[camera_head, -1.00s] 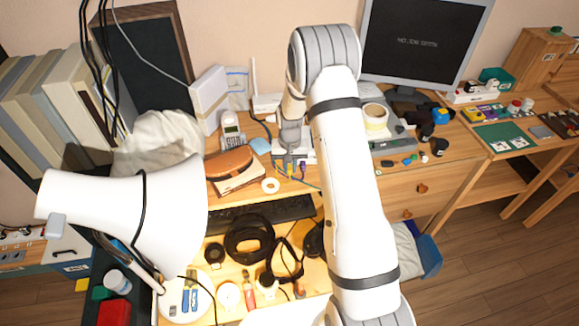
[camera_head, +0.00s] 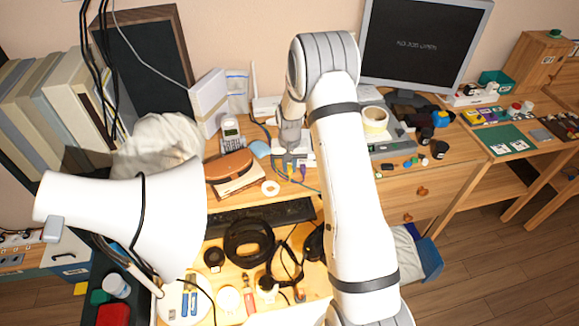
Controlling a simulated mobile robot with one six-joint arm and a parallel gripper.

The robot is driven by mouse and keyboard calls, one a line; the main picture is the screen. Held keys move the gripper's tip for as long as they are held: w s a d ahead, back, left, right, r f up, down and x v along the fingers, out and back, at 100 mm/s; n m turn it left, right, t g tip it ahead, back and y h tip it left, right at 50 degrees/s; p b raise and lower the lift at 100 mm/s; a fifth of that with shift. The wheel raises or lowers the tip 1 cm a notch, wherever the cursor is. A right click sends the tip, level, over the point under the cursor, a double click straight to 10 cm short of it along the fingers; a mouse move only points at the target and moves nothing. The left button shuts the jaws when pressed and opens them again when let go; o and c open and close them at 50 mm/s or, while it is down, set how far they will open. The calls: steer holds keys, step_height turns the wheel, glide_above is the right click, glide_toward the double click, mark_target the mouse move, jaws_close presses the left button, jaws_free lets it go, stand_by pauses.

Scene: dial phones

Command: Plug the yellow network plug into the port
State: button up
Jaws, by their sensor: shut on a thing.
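My gripper (camera_head: 290,160) points down at the back of the desk, beside the wall side and left of the monitor. It is shut on the small yellow network plug (camera_head: 290,169), which shows just below the fingertips. A pale box-like device (camera_head: 306,157) sits right by the gripper, partly hidden by it and by my arm. A purple plug (camera_head: 303,173) with a cable is just right of the yellow one. The port itself is too small and covered to make out, and I cannot tell whether the yellow plug touches it.
A cordless phone (camera_head: 231,133) and a white router (camera_head: 266,107) stand left of and behind the gripper. A brown case (camera_head: 229,166), a tape roll (camera_head: 270,187) and a keyboard (camera_head: 262,214) lie nearer. A large white lamp (camera_head: 165,215) fills the left. The monitor (camera_head: 422,42) stands right.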

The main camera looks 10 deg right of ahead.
steer(key=o, duration=0.9)
steer(key=shift+w, duration=0.1)
steer(key=shift+c, duration=0.2)
step_height(320, 180, up, 7)
steer(key=shift+f+b, duration=0.1)
steer(key=shift+b, duration=0.5)
steer(key=shift+r, duration=0.9)
steer(key=s+r, duration=0.6)
steer(key=r, duration=0.3)
steer(key=s+r+n+t, duration=0.1)
steer(key=s+r, duration=0.4)
steer(key=s, duration=0.8)
steer(key=s+r+n+t, duration=0.1)
steer(key=s+r, duration=0.5)
steer(key=s, duration=0.6)
steer(key=shift+s+a+t, duration=0.15)
steer(key=shift+s+t, duration=0.2)
steer(key=shift+t, duration=0.15)
steer(key=shift+s, duration=0.25)
steer(key=shift+c, duration=0.5)
